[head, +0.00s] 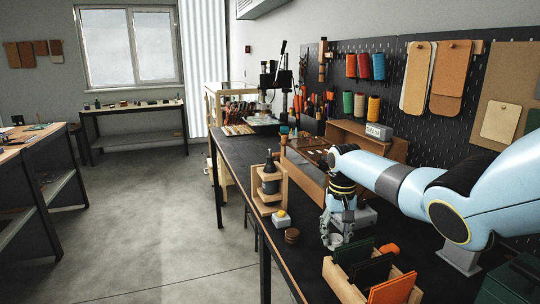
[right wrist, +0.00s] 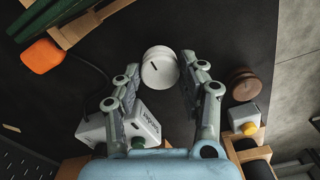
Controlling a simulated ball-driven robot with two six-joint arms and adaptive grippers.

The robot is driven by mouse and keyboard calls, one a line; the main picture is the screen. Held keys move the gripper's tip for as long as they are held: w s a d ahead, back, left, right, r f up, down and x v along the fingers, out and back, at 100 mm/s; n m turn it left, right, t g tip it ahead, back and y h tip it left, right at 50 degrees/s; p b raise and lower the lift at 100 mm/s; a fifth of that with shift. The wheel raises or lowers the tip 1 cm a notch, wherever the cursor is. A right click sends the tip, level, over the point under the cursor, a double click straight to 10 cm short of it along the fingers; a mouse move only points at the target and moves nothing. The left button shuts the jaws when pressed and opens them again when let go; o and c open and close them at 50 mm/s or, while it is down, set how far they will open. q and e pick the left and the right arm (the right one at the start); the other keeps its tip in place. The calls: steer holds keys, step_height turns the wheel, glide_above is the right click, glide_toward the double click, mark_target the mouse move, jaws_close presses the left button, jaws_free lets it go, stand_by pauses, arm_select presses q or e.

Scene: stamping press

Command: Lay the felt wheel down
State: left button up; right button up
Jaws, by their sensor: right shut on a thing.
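The felt wheel (right wrist: 158,72) is a thick white disc with a small dark slot in its face. In the right wrist view it sits between the two fingertips of my right gripper (right wrist: 160,64), which is shut on it. In the head view my right gripper (head: 337,228) points down over the dark bench, and the white wheel (head: 336,241) shows small at its fingertips. I cannot tell whether the wheel touches the bench top. My left gripper is in neither view.
A brown turned wooden piece (head: 292,236) and a box with a yellow button (head: 282,219) stand left of the gripper. A wooden holder with a dark bottle (head: 269,190) is behind them. A wooden rack (head: 345,287) with green and orange pieces stands in front.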

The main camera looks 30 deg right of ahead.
steer(key=shift+f+b, duration=0.35)
steer(key=shift+f, duration=0.25)
steer(key=o, duration=1.4)
steer(key=shift+r, duration=0.1)
step_height(320, 180, up, 12)
steer(key=shift+f, duration=0.1)
